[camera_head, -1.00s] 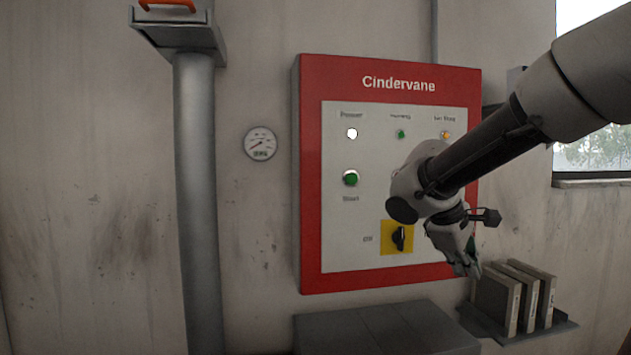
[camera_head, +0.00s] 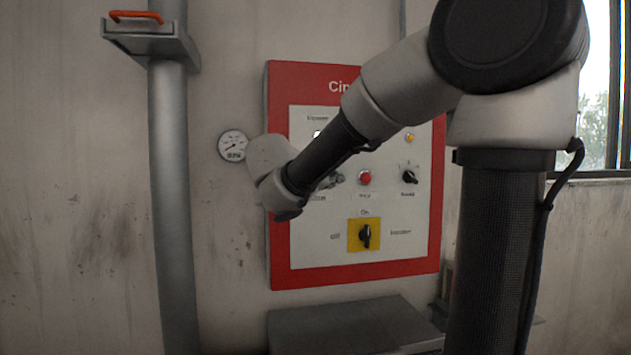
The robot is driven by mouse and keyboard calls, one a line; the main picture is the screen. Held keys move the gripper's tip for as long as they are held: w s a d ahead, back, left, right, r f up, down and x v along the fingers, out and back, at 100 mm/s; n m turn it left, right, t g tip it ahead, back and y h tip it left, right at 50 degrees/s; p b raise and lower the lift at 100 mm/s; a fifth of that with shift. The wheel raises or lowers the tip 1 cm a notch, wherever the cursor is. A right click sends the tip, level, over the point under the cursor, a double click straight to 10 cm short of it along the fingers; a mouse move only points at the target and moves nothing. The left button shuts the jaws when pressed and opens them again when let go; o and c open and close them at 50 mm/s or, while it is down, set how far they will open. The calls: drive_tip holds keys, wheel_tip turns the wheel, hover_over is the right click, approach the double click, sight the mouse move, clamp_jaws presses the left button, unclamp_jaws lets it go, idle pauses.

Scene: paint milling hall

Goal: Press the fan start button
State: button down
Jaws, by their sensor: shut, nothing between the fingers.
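The red-framed control panel (camera_head: 354,277) hangs on the wall in the middle of the head view. The green start button at its left side is hidden behind my arm. My gripper (camera_head: 336,180) shows only as a small grey part beyond my forearm, in front of the panel close to where the start button sits. It is shut and empty. Whether it touches the button cannot be seen. A red button (camera_head: 365,177) is just right of the gripper, with a black selector knob (camera_head: 409,176) farther right.
A yellow-backed rotary switch (camera_head: 364,235) sits low on the panel. A round gauge (camera_head: 232,146) is on the wall at left, beside a grey vertical duct (camera_head: 172,210) with an orange handle (camera_head: 136,17). A grey cabinet (camera_head: 345,322) stands below the panel.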

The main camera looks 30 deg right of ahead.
drive_tip(key=shift+w, duration=0.1)
drive_tip(key=w+d, duration=0.2)
drive_tip(key=w, duration=0.6)
drive_tip(key=shift+w+d, duration=0.15)
drive_tip(key=shift+d, duration=0.15)
idle(1.3)
drive_tip(key=shift+w+d, duration=0.1)
drive_tip(key=shift+w, duration=0.3)
drive_tip(key=shift+w+d, duration=0.15)
drive_tip(key=shift+w, duration=0.25)
idle(0.5)
idle(0.4)
drive_tip(key=shift+s+a, duration=0.25)
drive_tip(key=shift+s, duration=0.6)
